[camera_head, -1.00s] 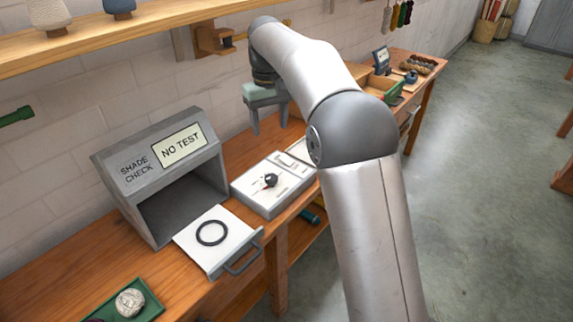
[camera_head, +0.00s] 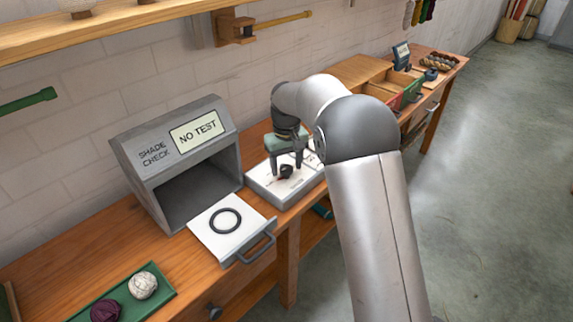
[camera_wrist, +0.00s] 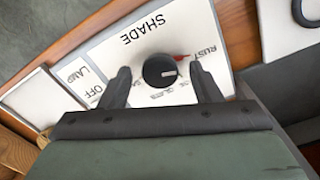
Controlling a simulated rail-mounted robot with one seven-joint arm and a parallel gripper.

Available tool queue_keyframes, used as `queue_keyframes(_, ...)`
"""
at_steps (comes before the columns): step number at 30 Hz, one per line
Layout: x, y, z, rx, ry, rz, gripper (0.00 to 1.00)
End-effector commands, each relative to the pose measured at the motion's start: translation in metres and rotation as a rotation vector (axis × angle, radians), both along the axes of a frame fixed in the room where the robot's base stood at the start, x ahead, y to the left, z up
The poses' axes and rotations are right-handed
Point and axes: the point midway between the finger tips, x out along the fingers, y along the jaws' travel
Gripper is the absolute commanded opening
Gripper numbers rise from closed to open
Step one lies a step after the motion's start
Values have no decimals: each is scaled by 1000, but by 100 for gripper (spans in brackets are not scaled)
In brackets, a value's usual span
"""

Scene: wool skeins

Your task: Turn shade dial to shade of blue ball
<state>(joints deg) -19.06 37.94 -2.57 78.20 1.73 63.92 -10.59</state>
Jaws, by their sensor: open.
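The shade dial is a black knob (camera_head: 286,171) on a white panel box (camera_head: 277,194) on the bench. In the wrist view the knob (camera_wrist: 160,70) has a red pointer towards the word RUST; other labels are partly hidden or too small to read. My gripper (camera_head: 286,166) is open and points down over the panel. In the wrist view its fingers (camera_wrist: 161,78) stand one on each side of the knob, with gaps between. A small dark blue round thing (camera_head: 431,75), perhaps the blue ball, sits at the bench's far end.
The grey shade check box (camera_head: 140,158) reads NO TEST. Its drawer (camera_head: 215,244) is out, with a black ring (camera_head: 225,221) on it. A green tray (camera_head: 168,297) holds a cream ball (camera_head: 143,286) and a dark purple ball (camera_head: 105,312). A LAMP OFF label (camera_wrist: 85,80) is beside the dial.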

Motion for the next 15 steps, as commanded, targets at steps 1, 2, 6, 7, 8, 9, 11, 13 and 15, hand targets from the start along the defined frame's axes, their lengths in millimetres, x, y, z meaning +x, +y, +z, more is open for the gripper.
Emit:
queue_keyframes(1, 0, 0, -2, 0, 1, 0, 58)
queue_keyframes(2, 0, 0, -2, 0, 0, 0, 58)
queue_keyframes(6, 0, 0, -3, 0, 0, 0, 58)
queue_keyframes(7, 0, 0, -3, 0, 0, 0, 58)
queue_keyframes(8, 0, 0, -3, 0, 0, 0, 58)
queue_keyframes(9, 0, 0, -3, 0, 0, 0, 58)
queue_keyframes(11, 0, 0, -3, 0, 0, 0, 41)
queue_keyframes(13, 0, 0, -3, 0, 0, 0, 22)
queue_keyframes(15, 0, 0, -3, 0, 0, 0, 13)
